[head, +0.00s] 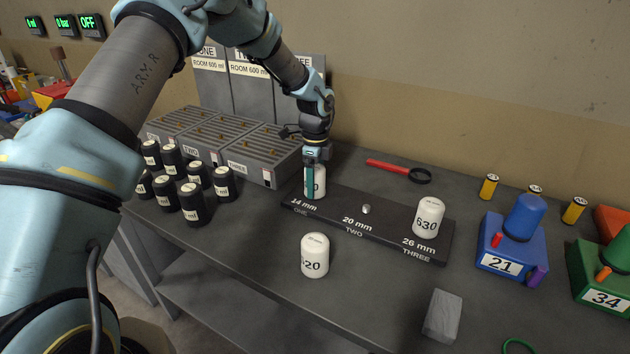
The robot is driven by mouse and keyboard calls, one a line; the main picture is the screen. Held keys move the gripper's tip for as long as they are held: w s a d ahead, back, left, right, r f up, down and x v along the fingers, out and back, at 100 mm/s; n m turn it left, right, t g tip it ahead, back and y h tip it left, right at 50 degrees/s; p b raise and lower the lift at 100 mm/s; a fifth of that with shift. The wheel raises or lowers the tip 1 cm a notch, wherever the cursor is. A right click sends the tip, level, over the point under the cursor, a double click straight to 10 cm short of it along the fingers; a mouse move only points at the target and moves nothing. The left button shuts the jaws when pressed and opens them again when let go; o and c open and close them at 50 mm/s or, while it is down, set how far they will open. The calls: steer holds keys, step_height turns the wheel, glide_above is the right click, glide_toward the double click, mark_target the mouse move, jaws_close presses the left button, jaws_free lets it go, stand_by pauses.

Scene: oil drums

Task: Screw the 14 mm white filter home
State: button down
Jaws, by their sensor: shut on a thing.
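A white filter (321,184) stands upright at the 14 mm place, marked ONE, on the dark bar (388,236). My gripper (314,180) points down and is shut on this filter. Its finger covers much of the filter's front and part of its number. Whether the filter's base is flush with the bar cannot be told. The 20 mm place, marked TWO, shows a bare stud (366,209). A white filter marked 630 (429,216) stands on the 26 mm place, marked THREE. Another white filter, its number partly legible as 20 (315,256), stands on the bench in front of the bar.
Several black canisters (193,203) and grey slotted boxes (235,147) stand left. A red-handled tool (398,170) lies behind the bar. A blue box marked 21 (511,242), a green box marked 34 (602,276) and a grey block (442,315) are right. The front middle bench is mostly clear.

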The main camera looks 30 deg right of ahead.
jaws_free()
step_height(320, 180, up, 10)
steer(key=b, duration=0.4)
steer(key=shift+w+d+f, duration=0.1)
steer(key=shift+f, duration=0.15)
steer(key=shift+r, duration=0.65)
